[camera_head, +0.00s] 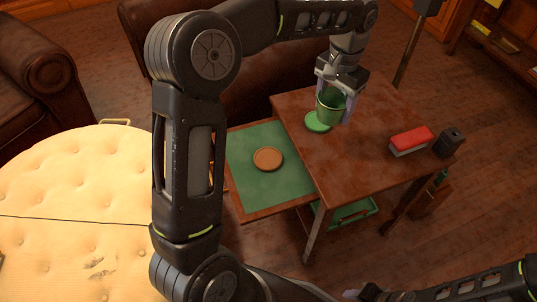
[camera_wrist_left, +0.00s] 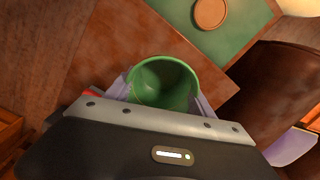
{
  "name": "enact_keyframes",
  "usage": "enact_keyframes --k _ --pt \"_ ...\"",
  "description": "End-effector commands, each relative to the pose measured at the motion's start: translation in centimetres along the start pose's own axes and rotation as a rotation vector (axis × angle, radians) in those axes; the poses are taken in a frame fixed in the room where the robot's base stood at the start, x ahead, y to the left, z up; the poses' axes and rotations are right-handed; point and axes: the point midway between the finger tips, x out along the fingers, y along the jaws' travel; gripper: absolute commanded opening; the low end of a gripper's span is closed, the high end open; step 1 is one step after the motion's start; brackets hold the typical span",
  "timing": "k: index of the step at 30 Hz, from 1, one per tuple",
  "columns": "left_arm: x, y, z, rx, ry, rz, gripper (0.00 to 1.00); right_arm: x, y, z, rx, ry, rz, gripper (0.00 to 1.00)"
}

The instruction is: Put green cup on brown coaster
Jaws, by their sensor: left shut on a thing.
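The green cup (camera_head: 331,106) is in my left gripper (camera_head: 335,104), which is shut on it over the brown table. The cup also shows between the fingers in the left wrist view (camera_wrist_left: 163,84). A flat green coaster (camera_head: 318,121) lies on the table just left of the cup; whether the cup is clear of the table is hard to tell. The brown coaster (camera_head: 268,158) lies on a lower green-topped leaf to the left, empty; it also shows in the left wrist view (camera_wrist_left: 210,13). My right gripper (camera_head: 352,295) shows only in part at the bottom edge.
A red-topped box (camera_head: 411,140) and a dark box (camera_head: 449,143) stand on the table's right side. The green-topped leaf (camera_head: 250,190) is clear around the brown coaster. A cream tufted ottoman (camera_head: 90,200) is at left, and a green tray (camera_head: 350,212) is under the table.

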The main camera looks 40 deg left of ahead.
Motion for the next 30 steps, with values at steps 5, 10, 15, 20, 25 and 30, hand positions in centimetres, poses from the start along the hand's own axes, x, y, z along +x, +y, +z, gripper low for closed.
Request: enact_keyframes --k 5,10,15,20,25,30 --pt "0.4 -2.8 1.9 0.345 -0.008 -0.007 0.14 -2.9 -1.1 0.0 -0.001 0.000 0.000 0.36" --pt "1.6 -5.6 4.8 0.826 -0.014 -0.009 0.14 -5.8 -2.2 -0.1 -0.002 0.000 0.000 0.36" --pt "2.7 -7.5 8.5 1.329 -0.014 -0.002 0.14 -8.4 -3.3 -0.1 -0.003 0.000 0.000 0.36" --pt "3.5 -8.4 11.4 1.711 -0.005 0.003 0.14 -10.2 -4.0 -0.1 -0.004 0.000 0.000 0.36" --pt "4.1 -8.6 13.0 1.940 0.004 0.004 0.14 -11.0 -4.2 -0.1 -0.004 0.000 0.000 0.36" --pt "4.4 -8.6 13.4 1.999 0.007 0.003 0.14 -11.0 -4.2 -0.1 -0.004 0.000 0.000 0.36"
